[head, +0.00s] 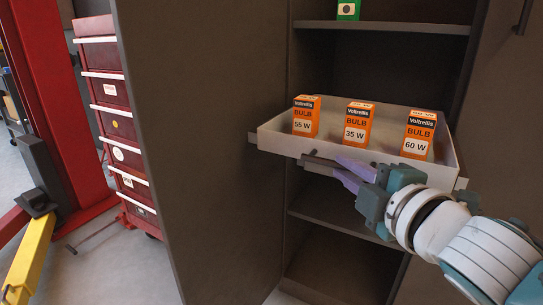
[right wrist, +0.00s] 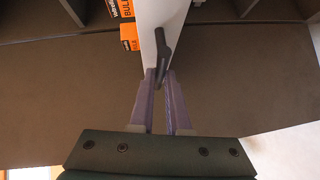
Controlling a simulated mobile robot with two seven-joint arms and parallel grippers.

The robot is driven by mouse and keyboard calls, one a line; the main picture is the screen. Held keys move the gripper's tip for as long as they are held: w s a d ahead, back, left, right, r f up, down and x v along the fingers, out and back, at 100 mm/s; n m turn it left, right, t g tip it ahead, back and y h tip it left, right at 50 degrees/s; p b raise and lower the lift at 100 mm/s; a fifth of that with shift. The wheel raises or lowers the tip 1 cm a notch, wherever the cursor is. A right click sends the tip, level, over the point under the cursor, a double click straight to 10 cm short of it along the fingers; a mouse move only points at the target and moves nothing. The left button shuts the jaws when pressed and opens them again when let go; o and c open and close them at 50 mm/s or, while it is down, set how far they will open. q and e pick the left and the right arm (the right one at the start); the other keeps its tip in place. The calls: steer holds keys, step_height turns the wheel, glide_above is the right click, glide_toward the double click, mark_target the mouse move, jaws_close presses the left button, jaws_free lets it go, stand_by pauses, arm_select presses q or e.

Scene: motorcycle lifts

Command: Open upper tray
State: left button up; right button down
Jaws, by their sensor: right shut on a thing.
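The upper tray (head: 285,143) is a pale, shallow drawer in a dark cabinet, and it stands pulled out of the cabinet in the head view. Three orange bulb boxes stand in it: 55 W (head: 305,117), 35 W (head: 357,125) and 60 W (head: 419,136). My right gripper (head: 338,169) is at the tray's front, its purple fingers shut on the dark handle (head: 318,161). In the right wrist view the fingers (right wrist: 160,85) close around the handle (right wrist: 162,47) beside the pale tray front (right wrist: 150,25). My left gripper is not in view.
The open cabinet door (head: 200,150) stands left of the tray. A shelf (head: 385,28) with a green box (head: 348,9) is above, and a lower shelf (head: 340,235) is below. A red tool chest (head: 108,90) and a red lift post (head: 55,100) stand farther left.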

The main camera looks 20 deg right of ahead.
stand_by(0.3)
steer(key=c, duration=0.9)
jaws_free()
steer(key=s, duration=0.3)
steer(key=s+r+p, duration=0.1)
steer(key=s, duration=0.2)
steer(key=s+p, duration=0.1)
steer(key=s, duration=0.2)
steer(key=shift+s+a+r, duration=0.25)
steer(key=shift+s+a, duration=0.1)
steer(key=shift+s, duration=0.05)
